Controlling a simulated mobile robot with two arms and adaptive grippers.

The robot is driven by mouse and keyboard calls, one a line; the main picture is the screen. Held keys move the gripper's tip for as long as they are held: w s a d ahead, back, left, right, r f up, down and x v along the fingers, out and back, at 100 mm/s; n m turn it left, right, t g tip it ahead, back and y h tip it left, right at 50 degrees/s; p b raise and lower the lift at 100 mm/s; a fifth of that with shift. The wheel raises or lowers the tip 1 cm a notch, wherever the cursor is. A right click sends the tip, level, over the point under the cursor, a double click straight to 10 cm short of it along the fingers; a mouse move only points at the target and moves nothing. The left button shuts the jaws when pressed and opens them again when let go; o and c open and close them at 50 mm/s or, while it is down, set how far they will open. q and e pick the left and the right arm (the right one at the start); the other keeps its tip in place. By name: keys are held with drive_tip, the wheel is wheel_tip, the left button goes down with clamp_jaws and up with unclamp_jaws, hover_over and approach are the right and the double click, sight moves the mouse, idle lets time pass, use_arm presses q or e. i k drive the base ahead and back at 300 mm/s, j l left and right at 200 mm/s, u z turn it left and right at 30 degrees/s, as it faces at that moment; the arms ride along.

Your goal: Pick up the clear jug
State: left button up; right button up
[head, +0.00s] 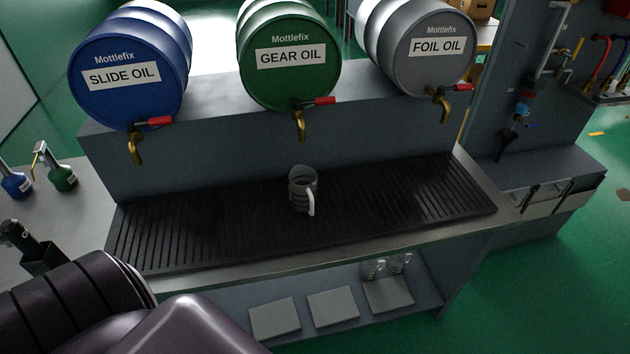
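A see-through jug (300,186) with a pale handle stands upright on the black ribbed drip tray (400,193), below the green drum's tap. Its handle faces the front, slightly right. It looks dark because the tray shows through it; I cannot tell if it holds any liquid. Two more clear jugs or mugs (372,268) stand at the right of the lower shelf under the counter. Part of my own arm fills the bottom left corner. Neither of my grippers is in view, and nothing touches the jug on the tray.
Three drums lie above the tray: blue SLIDE OIL (125,55), green GEAR OIL (285,75) and grey FOIL OIL (430,62), each with a brass tap. Oil cans (62,177) and a black holder (45,258) stand left. The tray around the jug is clear.

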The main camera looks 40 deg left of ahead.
sight(303, 180)
drive_tip(key=u, duration=1.2)
